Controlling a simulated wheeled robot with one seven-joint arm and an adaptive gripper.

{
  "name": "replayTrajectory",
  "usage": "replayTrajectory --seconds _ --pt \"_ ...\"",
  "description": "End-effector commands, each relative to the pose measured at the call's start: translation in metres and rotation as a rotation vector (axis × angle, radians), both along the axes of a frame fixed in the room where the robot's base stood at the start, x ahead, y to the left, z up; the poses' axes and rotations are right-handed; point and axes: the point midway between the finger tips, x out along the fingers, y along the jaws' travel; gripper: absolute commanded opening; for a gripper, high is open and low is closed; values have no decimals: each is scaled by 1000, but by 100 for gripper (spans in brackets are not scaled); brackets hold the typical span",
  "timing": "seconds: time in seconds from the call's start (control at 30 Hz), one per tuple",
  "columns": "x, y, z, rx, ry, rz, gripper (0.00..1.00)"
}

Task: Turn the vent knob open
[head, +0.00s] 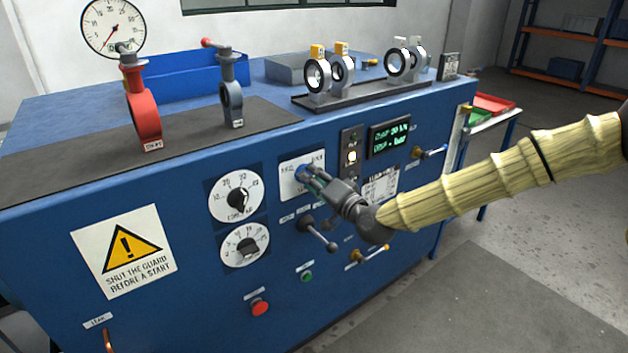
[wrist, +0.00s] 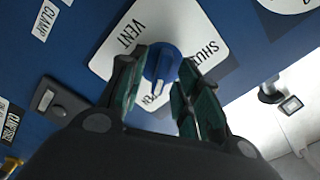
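The vent knob (wrist: 161,64) is a round blue dial with a raised bar and a white pointer line. It sits on a white plate (wrist: 112,62) marked VENT, SHUT and OPEN. The pointer is towards the OPEN lettering, which is partly hidden. My gripper (wrist: 164,75) has one green-padded finger on each side of the knob, with some blue visible between the bar and the fingers. It looks open around it; contact is unclear. In the head view, my gripper (head: 310,180) reaches the plate (head: 291,187) from the right and covers much of the knob.
Dials (head: 236,196) sit left of the plate. A black lever handle (head: 318,234) and a brass-coloured lever (head: 366,254) project below my gripper. A switch strip (head: 351,152) and a display (head: 389,138) are to the right. Valves stand on the bench top.

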Motion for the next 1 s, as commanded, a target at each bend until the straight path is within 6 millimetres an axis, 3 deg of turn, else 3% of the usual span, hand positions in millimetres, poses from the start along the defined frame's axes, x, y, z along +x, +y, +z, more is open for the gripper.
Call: replayTrajectory --seconds 0.33,0.8,1.0 --pt "-11 -8 0 0 0 0 33" --pt "-76 -56 0 1 1 -1 33" --pt "-92 -68 0 0 1 0 33"
